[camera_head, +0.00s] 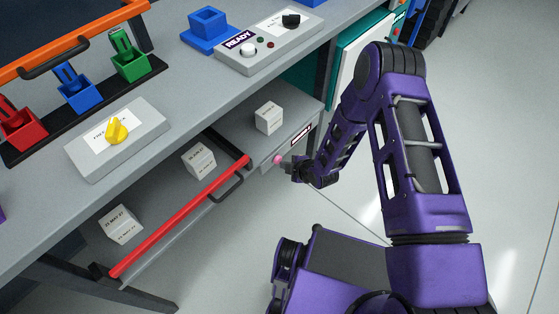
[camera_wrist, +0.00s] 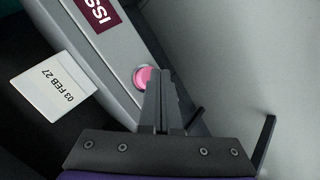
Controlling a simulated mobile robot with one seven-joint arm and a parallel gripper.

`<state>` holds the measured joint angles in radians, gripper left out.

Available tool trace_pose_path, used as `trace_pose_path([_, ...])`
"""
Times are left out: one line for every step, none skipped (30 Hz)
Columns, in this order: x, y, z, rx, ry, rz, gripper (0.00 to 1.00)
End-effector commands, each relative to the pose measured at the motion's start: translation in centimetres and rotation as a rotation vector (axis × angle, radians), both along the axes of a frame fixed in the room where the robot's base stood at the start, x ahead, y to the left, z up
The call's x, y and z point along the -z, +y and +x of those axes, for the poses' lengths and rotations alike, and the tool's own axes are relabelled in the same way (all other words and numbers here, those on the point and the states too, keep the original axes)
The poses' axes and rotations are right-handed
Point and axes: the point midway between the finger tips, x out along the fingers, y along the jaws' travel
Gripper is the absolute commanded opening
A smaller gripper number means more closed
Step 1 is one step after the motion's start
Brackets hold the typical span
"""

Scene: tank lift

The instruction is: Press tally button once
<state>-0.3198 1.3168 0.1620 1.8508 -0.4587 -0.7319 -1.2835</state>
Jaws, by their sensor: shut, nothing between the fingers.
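A round pink button (camera_head: 277,159) sits on the grey front face of the lower shelf, near its right end. It also shows in the wrist view (camera_wrist: 141,77), below a maroon label (camera_wrist: 98,13) of which "ISS" is readable. No lettering that says tally can be read. My gripper (camera_head: 286,163) is shut and empty, with its fingertips right by the button. In the wrist view the closed fingertips (camera_wrist: 159,72) overlap the button's right edge. I cannot tell whether they touch it.
The lower shelf holds white dated boxes (camera_head: 268,117) and has a red bar (camera_head: 180,217) with a dark handle. On the bench above are a yellow-knob panel (camera_head: 92,165), a READY panel (camera_head: 226,58) with a white button, and coloured blocks. Open floor (camera_head: 517,150) lies right.

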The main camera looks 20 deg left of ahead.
Motion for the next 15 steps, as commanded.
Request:
trace_pose_path([-0.04,-0.32,-0.09,0.001,0.0,-0.001,0.0])
trace_pose_path([-0.03,-0.48,-0.17,0.001,0.0,-0.001,0.0])
trace_pose_path([-0.03,-0.68,-0.27,0.0,0.001,-0.001,0.0])
trace_pose_path([-0.04,-0.82,-0.33,0.0,0.001,-0.001,0.0])
trace_pose_path([-0.04,-0.92,-0.38,0.0,0.001,-0.001,0.0])
trace_pose_path([-0.04,-1.01,-0.42,0.0,0.0,0.0,0.0])
trace_pose_path([-0.05,-1.05,-0.43,0.0,0.0,0.0,0.0])
trace_pose_path([-0.04,-1.06,-0.43,0.0,0.0,0.0,0.0])
trace_pose_path([-0.04,-1.06,-0.43,0.0,0.0,0.0,0.0])
trace_pose_path([-0.03,-1.06,-0.42,0.0,0.0,0.0,0.0])
trace_pose_path([-0.03,-1.06,-0.42,0.0,0.0,0.0,0.0])
trace_pose_path([-0.03,-1.06,-0.42,0.001,0.0,-0.001,0.0])
trace_pose_path([-0.02,-1.07,-0.41,0.001,0.0,-0.001,0.0])
trace_pose_path([-0.03,-1.07,-0.42,0.001,0.0,-0.001,0.0])
trace_pose_path([-0.02,-1.14,-0.44,0.0,0.001,-0.001,0.0])
